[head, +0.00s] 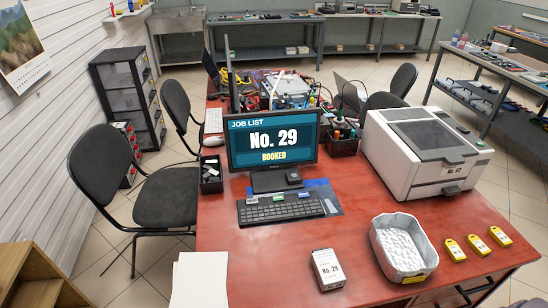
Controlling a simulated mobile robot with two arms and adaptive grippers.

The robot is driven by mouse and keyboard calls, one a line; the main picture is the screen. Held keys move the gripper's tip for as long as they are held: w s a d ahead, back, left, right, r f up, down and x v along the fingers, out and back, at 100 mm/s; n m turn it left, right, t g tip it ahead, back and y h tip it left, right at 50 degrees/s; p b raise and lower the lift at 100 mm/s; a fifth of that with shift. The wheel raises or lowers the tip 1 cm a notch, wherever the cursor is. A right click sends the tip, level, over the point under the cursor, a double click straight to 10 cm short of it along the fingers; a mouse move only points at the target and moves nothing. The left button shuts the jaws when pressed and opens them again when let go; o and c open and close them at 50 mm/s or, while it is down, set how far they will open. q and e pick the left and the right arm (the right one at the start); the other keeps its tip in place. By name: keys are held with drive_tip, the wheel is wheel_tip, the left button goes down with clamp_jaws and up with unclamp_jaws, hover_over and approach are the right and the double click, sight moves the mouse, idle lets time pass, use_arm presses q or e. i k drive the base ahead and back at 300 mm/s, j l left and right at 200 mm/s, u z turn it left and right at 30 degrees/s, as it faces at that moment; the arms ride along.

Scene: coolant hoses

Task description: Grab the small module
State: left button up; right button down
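A small pale box with a dark edge and a "No. 29" label (328,270) lies on the red desk near its front edge. It is the small block-like thing that best fits the small module, but I cannot tell for sure. A grey tray with a lumpy pale inside (377,235) and a yellow label stands to its right. Three small yellow devices (477,243) lie in a slanted row right of the tray. Neither of my grippers is in view.
Chairs (155,200) stand at the left. The desk around the labelled box is clear.

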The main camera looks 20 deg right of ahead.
sight(330, 275)
drive_tip(key=z, duration=1.25)
drive_tip(key=l+u, duration=0.55)
